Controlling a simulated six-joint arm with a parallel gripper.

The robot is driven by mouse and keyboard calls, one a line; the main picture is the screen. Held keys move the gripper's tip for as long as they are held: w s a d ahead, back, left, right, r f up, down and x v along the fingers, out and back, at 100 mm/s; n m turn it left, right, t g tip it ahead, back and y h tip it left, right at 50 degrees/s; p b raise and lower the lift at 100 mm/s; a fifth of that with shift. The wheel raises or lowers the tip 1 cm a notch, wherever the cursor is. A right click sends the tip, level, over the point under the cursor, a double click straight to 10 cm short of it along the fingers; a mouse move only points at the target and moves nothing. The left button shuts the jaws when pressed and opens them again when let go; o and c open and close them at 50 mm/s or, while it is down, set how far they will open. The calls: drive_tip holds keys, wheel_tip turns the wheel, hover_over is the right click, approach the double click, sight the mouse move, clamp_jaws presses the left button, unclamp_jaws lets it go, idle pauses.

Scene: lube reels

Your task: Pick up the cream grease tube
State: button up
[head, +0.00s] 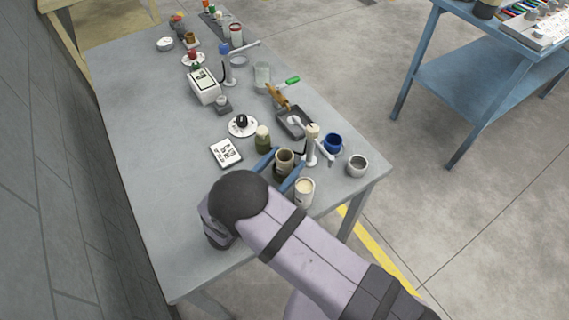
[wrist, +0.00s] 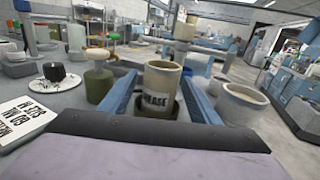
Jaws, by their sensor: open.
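The cream grease tube (wrist: 158,85) stands upright in the wrist view, with a dark GREASE label and an olive lower end. In the head view I see it as a short tan and olive cylinder (head: 284,163) near the front right of the table. My gripper (head: 288,158) is open, with one blue finger on each side of the tube. In the wrist view the fingers (wrist: 160,80) flank it with a small gap showing on the left; contact on the right I cannot tell. The tube's lowest part is partly hidden behind my gripper's body.
An olive jar with a cream lid (head: 263,138) stands close to the left. A grey cup with cream contents (head: 304,190) stands close to the right. A blue mug (head: 333,143) and a grey cup (head: 357,165) stand beyond. The table's left front (head: 180,240) is clear.

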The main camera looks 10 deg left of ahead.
drive_tip(key=c, duration=1.1)
drive_tip(key=shift+r, duration=0.2)
wheel_tip(320, 180, up, 10)
drive_tip(key=shift+d+f+b, duration=0.1)
drive_tip(key=shift+b, duration=0.5)
